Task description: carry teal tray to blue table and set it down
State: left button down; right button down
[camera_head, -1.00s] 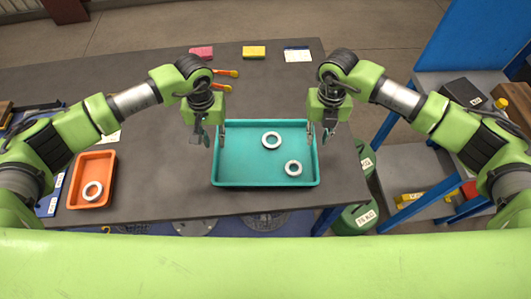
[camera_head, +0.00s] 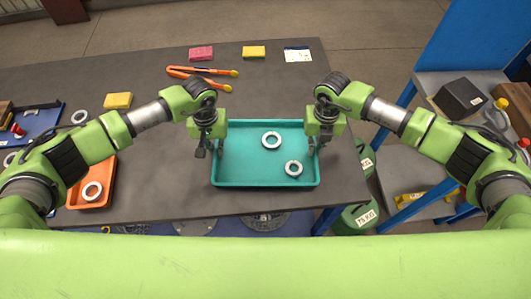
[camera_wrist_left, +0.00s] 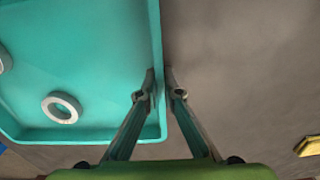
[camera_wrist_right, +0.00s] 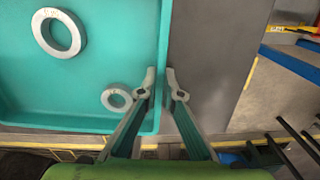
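The teal tray (camera_head: 265,183) lies flat on the dark table, with two pale rings (camera_head: 271,140) and (camera_head: 293,168) in it. My left gripper (camera_head: 209,150) is at the tray's left rim, and my right gripper (camera_head: 317,148) is at its right rim. In the left wrist view, the fingertips (camera_wrist_left: 161,85) straddle the tray wall with a narrow gap. In the right wrist view, the fingertips (camera_wrist_right: 161,82) also straddle the wall, slightly apart. Both look open.
An orange tray (camera_head: 92,205) with a ring is at the left, near a yellow block (camera_head: 118,100). Green weights (camera_head: 356,217) stand beside the table. A dark box (camera_head: 461,98) sits on the stand.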

pick_arm(q)
jog(key=shift+d, duration=0.3)
pick_arm(e)
jog(key=shift+a+r, duration=0.1)
jog(key=shift+a, duration=0.2)
